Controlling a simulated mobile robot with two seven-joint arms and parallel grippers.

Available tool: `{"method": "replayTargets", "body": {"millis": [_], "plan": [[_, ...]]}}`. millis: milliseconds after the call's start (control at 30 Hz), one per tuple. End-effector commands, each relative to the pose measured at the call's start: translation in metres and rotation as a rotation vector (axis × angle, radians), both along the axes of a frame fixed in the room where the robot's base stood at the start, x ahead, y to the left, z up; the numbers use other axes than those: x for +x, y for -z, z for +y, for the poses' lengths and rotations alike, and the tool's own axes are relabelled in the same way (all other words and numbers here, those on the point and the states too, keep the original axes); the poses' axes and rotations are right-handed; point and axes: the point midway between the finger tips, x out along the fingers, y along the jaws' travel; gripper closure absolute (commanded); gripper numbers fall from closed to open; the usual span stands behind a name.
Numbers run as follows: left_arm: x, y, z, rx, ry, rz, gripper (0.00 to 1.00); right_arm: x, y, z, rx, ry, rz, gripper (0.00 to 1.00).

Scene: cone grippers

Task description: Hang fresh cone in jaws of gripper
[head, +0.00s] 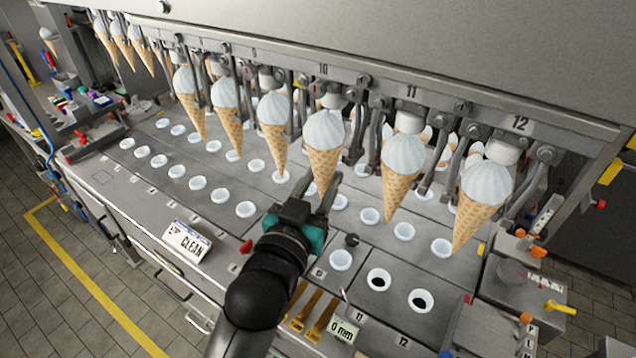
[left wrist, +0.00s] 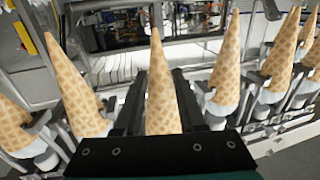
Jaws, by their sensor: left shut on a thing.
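A fresh cone (head: 324,158) with a white swirled top hangs point down in the front row, just below the number 10 label. My left gripper (head: 318,192) reaches up from below and is shut around the lower part of this cone. In the left wrist view the same cone (left wrist: 162,95) stands between my two dark fingers (left wrist: 160,112). The machine's metal jaws (head: 357,135) flank its top. I cannot tell whether they grip it. My right gripper is not in view.
Neighbouring cones hang close on both sides, one to the left (head: 273,122) and one to the right (head: 402,170). Below lies a grey deck (head: 300,240) with rows of white-rimmed holes. A CLEAN sign (head: 187,241) and yellow tools (head: 312,312) sit along its front.

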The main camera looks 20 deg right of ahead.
Motion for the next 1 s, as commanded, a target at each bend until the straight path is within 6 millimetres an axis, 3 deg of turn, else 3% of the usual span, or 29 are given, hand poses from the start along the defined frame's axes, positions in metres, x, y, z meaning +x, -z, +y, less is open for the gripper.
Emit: {"method": "replayTargets", "body": {"millis": [1000], "plan": [[0.016, -0.001, -0.020, -0.001, 0.000, -0.002, 0.87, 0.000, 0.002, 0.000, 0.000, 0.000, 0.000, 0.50]]}}
